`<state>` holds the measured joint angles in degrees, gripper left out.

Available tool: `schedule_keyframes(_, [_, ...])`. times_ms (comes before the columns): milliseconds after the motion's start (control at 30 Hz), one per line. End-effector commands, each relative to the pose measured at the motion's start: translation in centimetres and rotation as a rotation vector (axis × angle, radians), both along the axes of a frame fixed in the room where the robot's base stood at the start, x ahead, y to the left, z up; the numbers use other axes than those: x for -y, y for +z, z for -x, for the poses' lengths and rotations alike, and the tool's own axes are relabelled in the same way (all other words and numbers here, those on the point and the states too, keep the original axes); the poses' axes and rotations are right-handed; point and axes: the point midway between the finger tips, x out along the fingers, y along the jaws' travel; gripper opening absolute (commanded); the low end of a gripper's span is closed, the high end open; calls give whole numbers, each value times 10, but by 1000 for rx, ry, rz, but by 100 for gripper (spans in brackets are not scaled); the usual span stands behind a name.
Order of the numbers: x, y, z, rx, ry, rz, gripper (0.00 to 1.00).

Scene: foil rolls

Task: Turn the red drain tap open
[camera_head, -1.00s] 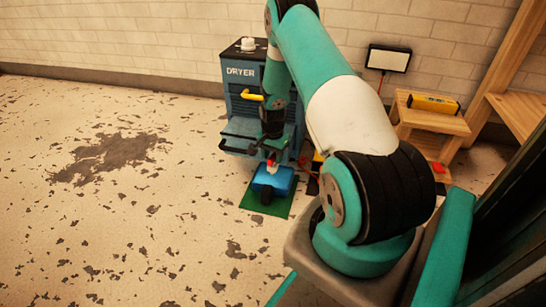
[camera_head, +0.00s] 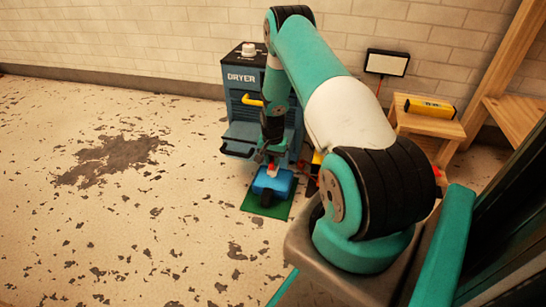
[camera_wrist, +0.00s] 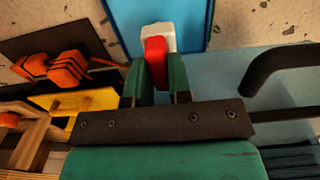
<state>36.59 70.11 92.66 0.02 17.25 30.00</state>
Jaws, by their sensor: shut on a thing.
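The red drain tap (camera_wrist: 156,60) sits against a white fitting (camera_wrist: 158,34) on the blue tank in the wrist view. My gripper (camera_wrist: 157,82) is shut on the tap, with one green finger on each side of it. In the head view the blue tank (camera_head: 284,184) stands on a green mat (camera_head: 253,207) in front of the dryer (camera_head: 240,85). My gripper (camera_head: 267,156) is just above the tank there. The tap is small and partly hidden in that view, so its angle is hard to tell.
The dryer's yellow handle (camera_head: 252,100) and front shelf are close to my arm. A black curved handle (camera_wrist: 275,65) is right of my gripper. Orange objects (camera_wrist: 70,64) lie to the left. A wooden stand (camera_head: 425,122) holds a yellow level (camera_head: 430,106). The left floor is clear.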

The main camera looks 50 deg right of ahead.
Motion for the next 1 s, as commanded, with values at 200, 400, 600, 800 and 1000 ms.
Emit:
schedule_keyframes(200, [0, 0, -1, 1, 2, 0, 44])
schedule_keyframes(400, [0, 0, 0, 1, 0, 0, 45])
schedule_keyframes(600, [0, 10, -1, 1, 0, 1, 45])
schedule_keyframes(800, [1, 54, -1, 3, 0, 1, 45])
schedule_keyframes(1000, [0, 107, -1, 3, 0, 1, 45])
